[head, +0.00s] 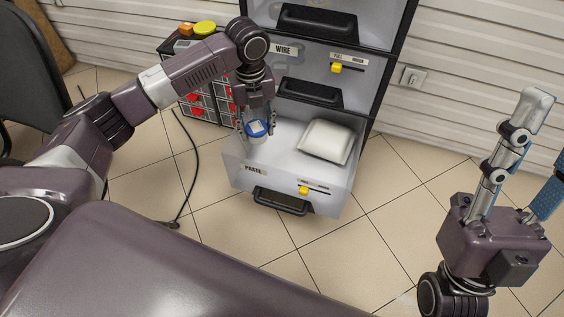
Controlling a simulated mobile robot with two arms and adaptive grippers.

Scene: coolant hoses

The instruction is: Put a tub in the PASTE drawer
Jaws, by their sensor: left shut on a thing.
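A small white tub with a blue lid (256,130) is in my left gripper (257,124), whose fingers are shut on its sides. The gripper points down over the left part of the open bottom drawer, the PASTE drawer (288,191), labelled on its front. The tub is upright; I cannot tell whether its base touches the drawer floor. A white pillow-like bag (326,141) lies in the right part of the drawer. My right gripper (532,160) is empty at the right edge, fingers apart and pointing up, one partly cut off.
The WIRE drawer (310,72) and another drawer stand above, in a dark-framed cabinet. A small organizer with red bins (193,106) stands left of the cabinet, with yellow and orange items on top. A black cable (194,165) lies on the tiled floor. Floor in front is clear.

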